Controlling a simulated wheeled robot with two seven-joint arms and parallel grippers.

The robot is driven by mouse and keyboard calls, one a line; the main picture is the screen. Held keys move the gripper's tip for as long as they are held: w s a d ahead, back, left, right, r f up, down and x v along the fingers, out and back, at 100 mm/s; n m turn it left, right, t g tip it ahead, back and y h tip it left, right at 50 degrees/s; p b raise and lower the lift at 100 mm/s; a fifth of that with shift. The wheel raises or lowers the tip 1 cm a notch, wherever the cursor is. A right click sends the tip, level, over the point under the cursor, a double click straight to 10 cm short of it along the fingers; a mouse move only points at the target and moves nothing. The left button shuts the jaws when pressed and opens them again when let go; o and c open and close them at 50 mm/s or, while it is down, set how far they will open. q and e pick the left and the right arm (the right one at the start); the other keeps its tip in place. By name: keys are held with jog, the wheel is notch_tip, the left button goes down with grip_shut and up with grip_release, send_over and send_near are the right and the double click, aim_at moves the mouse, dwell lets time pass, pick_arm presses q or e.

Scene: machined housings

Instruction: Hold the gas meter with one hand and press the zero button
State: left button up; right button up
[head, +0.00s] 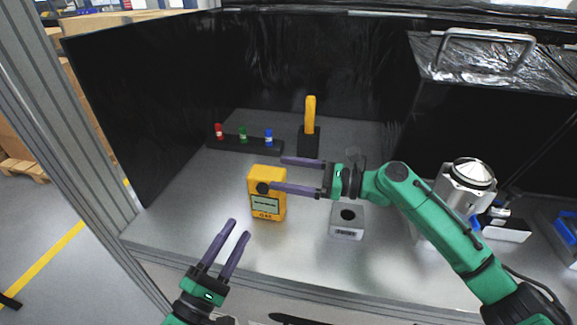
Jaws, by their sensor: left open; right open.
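The gas meter (268,208) is a yellow box with a small grey display and a dark round part above it. It stands upright on the grey table, left of centre in the head view. My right gripper (277,174) comes in from the right, open, with its two purple fingers reaching toward the meter's upper part. One finger overlaps the meter's face near the dark round part; I cannot tell whether it touches. My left gripper (240,228) is open and empty, low in front of the meter. I cannot make out the zero button.
Behind stand a black rack (229,147) with red, green and blue caps and a yellow-handled tool in a black holder (308,142). A silver housing (464,186) is at right. Dark panels enclose the back.

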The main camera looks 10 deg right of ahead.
aim_at(259, 188)
notch_tip(259, 188, down, 6)
jog(key=shift+f, duration=0.25)
jog(key=x, duration=0.6)
jog(key=shift+w+a, duration=0.2)
jog(key=shift+a, duration=0.15)
pick_arm(q)
jog(key=shift+w+a, duration=0.1)
pick_arm(e)
jog(key=shift+w+a, duration=0.25)
jog(key=shift+a, duration=0.2)
jog(key=shift+d, duration=0.1)
jog(key=shift+s, duration=0.15)
